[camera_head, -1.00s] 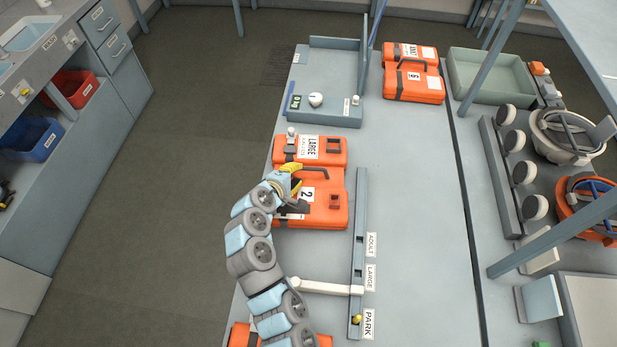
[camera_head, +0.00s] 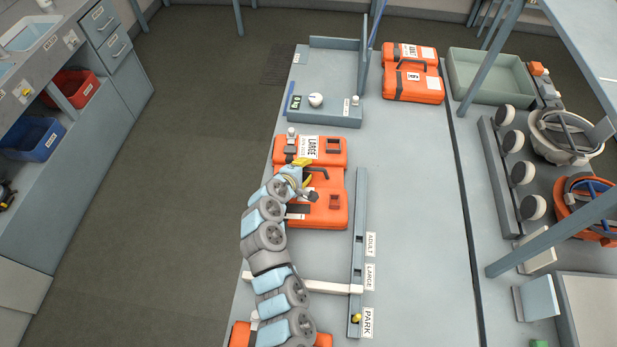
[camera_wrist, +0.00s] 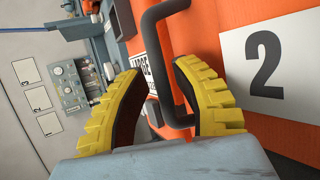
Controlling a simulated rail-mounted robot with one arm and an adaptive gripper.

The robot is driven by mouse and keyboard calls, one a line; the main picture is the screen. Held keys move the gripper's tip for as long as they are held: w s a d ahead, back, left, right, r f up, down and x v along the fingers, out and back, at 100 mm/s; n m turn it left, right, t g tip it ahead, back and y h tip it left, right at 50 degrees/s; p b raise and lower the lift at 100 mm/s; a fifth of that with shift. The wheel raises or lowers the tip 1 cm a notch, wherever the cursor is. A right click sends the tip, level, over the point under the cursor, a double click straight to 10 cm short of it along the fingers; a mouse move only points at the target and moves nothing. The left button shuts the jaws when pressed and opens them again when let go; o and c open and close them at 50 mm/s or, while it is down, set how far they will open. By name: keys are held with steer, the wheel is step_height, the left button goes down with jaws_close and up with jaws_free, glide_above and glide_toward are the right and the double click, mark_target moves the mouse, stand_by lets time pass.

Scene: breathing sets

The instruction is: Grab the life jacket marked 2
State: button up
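The life jacket marked 2 is an orange case-like pack (camera_head: 335,209) with a dark handle, lying on the bench in front of the pack labelled LARGE. In the wrist view its orange face (camera_wrist: 215,35) fills the right side, with a white label bearing a black 2 (camera_wrist: 262,62). Its dark handle (camera_wrist: 158,50) runs down to between my fingers. My gripper (camera_wrist: 160,100) has its yellow fingers apart, one on each side of the lower handle bend, with gaps visible. In the head view my gripper (camera_head: 305,174) is over the pack's upper left and hides its number.
The LARGE orange pack (camera_head: 330,151) lies just behind, with a grey tray (camera_head: 330,122) beyond. A slotted rail (camera_head: 359,250) and a white bar (camera_head: 330,287) lie to the right and front. More orange packs (camera_head: 413,88) lie at the back right. The bench's middle right is clear.

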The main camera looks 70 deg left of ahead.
steer(key=shift+w+f, duration=0.1)
steer(key=shift+f, duration=0.05)
jaws_close()
stand_by(0.4)
